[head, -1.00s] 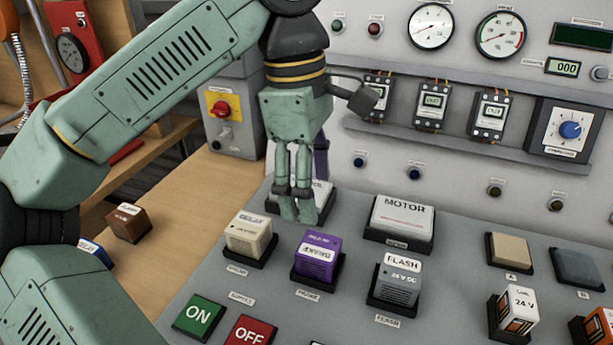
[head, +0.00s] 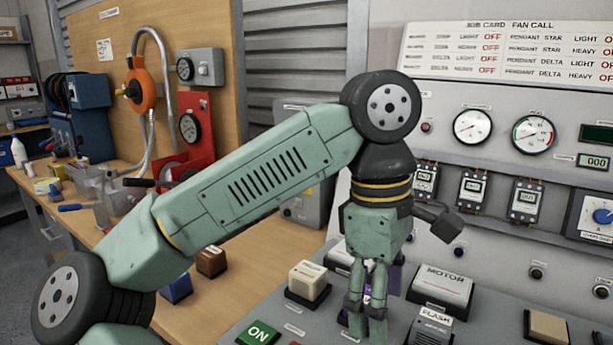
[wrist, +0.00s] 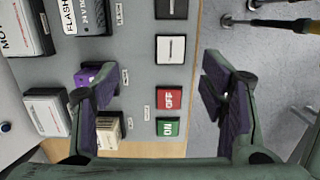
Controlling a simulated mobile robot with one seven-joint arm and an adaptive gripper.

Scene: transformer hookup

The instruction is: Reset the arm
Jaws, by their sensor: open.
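My gripper (head: 366,326) hangs fingers-down above the sloped grey panel in the head view, in front of the mostly hidden purple block (head: 396,276). In the wrist view my gripper (wrist: 160,95) has its two fingers wide apart with nothing between them. Below the gap show the red OFF button (wrist: 171,100) and the green ON button (wrist: 168,127). The purple block (wrist: 90,76) is partly covered by the left finger, and the cream block (wrist: 108,132) lies just below it.
The MOTOR block (head: 444,285) and FLASH block (head: 431,325) stand right of my gripper. Behind rises the upright panel with dials (head: 473,126) and contactors (head: 474,190). A brown block (head: 211,261) and a blue block (head: 176,288) sit on the wooden bench (head: 125,235).

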